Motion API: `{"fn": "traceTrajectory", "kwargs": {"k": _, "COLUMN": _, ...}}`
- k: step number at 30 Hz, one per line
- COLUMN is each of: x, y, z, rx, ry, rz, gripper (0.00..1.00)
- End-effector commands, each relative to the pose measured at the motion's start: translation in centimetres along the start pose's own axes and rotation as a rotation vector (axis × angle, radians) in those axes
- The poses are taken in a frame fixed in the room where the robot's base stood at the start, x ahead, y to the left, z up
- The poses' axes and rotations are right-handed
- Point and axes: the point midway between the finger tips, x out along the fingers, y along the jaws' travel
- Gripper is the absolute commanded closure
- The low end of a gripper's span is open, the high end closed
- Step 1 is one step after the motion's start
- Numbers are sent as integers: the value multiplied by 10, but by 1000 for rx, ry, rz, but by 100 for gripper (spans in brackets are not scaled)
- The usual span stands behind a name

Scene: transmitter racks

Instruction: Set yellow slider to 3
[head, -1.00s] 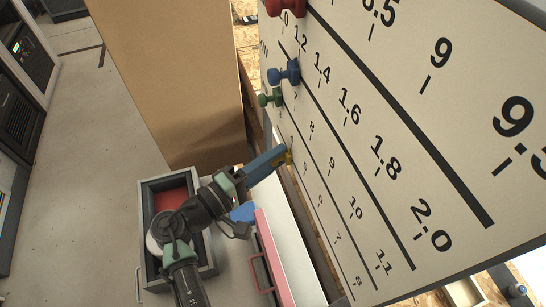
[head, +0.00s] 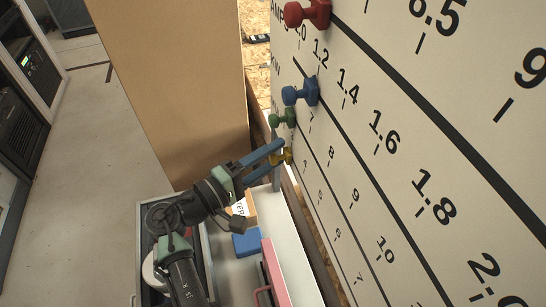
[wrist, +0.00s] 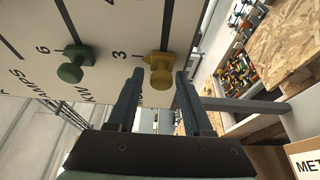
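The yellow slider (head: 281,156) is a knob on the lowest track of the white scale board (head: 400,130). In the wrist view the yellow slider (wrist: 160,70) sits beside the printed 3. My gripper (head: 280,160) is at the yellow slider, with its two blue fingers spread apart. In the wrist view my gripper (wrist: 160,82) is open, with a fingertip on each side of the knob and a visible gap to it. Whether the slider is exactly on the mark is hard to tell at this slant.
A green slider (head: 282,118), a blue slider (head: 299,92) and a red slider (head: 307,14) stick out from the board above. A tan panel (head: 175,80) stands behind my gripper. Below lie a blue box (head: 246,243) and a pink-red object (head: 272,270).

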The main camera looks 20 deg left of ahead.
Motion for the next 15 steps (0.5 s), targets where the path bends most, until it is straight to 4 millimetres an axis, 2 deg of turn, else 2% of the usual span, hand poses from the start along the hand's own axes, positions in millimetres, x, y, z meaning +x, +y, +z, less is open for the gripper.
{"fn": "traceTrajectory", "kwargs": {"k": 10, "x": -1, "y": -1, "z": 1, "rx": -1, "ry": -4, "rz": -1, "gripper": 40}}
{"fn": "traceTrajectory", "kwargs": {"k": 15, "x": -18, "y": -3, "z": 0, "rx": -1, "ry": -2, "rz": 0, "gripper": 40}}
